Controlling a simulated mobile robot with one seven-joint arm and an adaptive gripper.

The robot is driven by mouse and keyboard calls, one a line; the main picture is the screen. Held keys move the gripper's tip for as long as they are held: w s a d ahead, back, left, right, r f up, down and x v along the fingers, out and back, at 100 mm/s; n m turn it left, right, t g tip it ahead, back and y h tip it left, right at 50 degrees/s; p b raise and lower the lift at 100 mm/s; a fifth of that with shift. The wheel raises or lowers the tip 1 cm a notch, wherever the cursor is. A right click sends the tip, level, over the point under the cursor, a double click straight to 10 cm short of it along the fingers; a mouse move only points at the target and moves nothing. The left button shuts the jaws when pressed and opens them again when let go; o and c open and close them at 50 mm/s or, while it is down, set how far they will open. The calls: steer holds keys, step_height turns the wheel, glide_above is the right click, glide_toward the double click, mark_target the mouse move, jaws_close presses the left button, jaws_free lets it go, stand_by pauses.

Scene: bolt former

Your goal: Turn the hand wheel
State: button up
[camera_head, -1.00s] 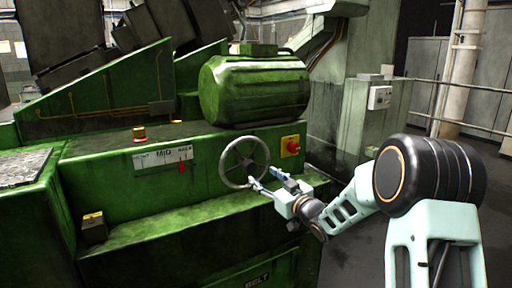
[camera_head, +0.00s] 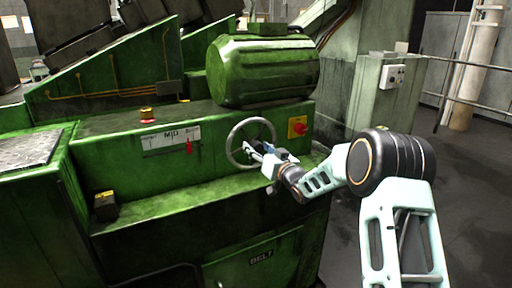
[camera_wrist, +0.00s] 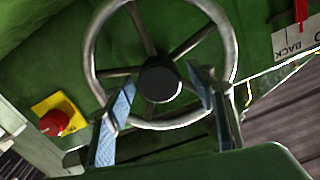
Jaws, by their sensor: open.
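The hand wheel (camera_head: 233,139) is a grey metal ring with spokes on the front of the green machine. In the wrist view the wheel (camera_wrist: 88,60) fills the upper middle, with a dark round hub (camera_wrist: 160,79) at its centre. My gripper (camera_head: 258,150) is at the wheel's lower right in the head view. In the wrist view my gripper (camera_wrist: 163,85) is open, its two blue-padded fingers apart on either side of the hub, overlapping the lower part of the wheel. Whether the fingers touch the rim or spokes I cannot tell.
A red knob on a yellow plate (camera_head: 297,127) sits right of the wheel. A labelled plate with a red pointer (camera_head: 189,146) is to its left. The green motor housing (camera_head: 262,70) is above. A green ledge (camera_head: 170,207) juts out below.

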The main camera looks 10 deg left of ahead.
steer(key=shift+w+a, duration=0.4)
steer(key=shift+w, duration=0.15)
jaws_close()
